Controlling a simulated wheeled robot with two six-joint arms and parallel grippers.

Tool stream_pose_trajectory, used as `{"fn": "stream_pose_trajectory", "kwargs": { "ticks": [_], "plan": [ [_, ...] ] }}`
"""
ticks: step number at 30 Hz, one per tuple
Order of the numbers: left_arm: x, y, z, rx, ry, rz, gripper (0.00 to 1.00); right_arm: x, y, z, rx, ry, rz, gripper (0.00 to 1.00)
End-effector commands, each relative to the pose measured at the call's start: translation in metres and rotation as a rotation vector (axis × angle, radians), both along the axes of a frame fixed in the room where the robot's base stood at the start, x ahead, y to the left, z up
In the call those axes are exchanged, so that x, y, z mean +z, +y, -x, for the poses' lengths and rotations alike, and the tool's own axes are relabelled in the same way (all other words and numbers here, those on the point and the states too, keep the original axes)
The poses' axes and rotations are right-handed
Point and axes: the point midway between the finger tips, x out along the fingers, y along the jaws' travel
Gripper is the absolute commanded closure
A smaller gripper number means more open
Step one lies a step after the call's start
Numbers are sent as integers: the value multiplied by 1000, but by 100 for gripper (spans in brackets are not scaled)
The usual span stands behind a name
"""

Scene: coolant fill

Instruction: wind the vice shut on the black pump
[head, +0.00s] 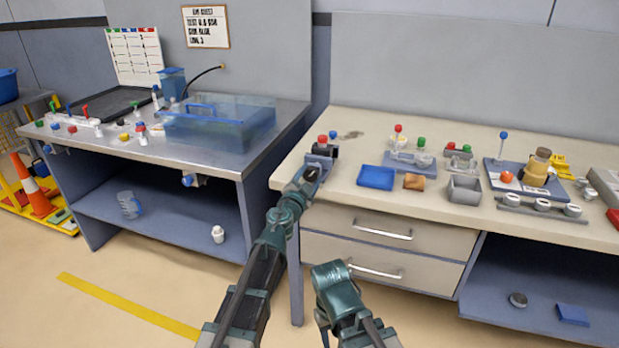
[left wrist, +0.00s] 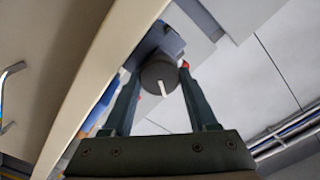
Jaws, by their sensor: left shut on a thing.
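The blue-grey vice (head: 319,159) stands at the near left corner of the right-hand bench. The black pump (head: 332,151) shows as a small dark shape at the vice, with red and blue knobs above it. How tightly the jaws hold it cannot be made out. My left gripper (head: 310,174) is at the vice's front. In the left wrist view its two fingers stand on either side of a round dark grey knob (left wrist: 159,77) with a white mark, shut on it. The vice body (left wrist: 167,43) shows behind the knob. My right gripper is out of view.
A blue tray (head: 376,178), a brown block (head: 413,182) and a grey open box (head: 464,190) stand right of the vice. The left bench holds a clear blue tank (head: 218,124). Drawer handles (head: 383,230) project below the bench top.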

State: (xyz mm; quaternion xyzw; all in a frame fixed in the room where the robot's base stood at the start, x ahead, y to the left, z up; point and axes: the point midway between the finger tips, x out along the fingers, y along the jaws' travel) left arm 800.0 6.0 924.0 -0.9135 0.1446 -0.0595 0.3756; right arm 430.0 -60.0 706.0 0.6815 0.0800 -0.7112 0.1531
Motion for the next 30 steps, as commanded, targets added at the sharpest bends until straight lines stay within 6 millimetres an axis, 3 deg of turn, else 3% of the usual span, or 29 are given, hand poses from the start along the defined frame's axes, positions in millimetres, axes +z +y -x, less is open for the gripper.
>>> {"fn": "stream_pose_trajectory", "kwargs": {
  "ticks": [30],
  "plan": [
    [-4,-1,1,0,-299,-920,97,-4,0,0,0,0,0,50]
  ]
}}
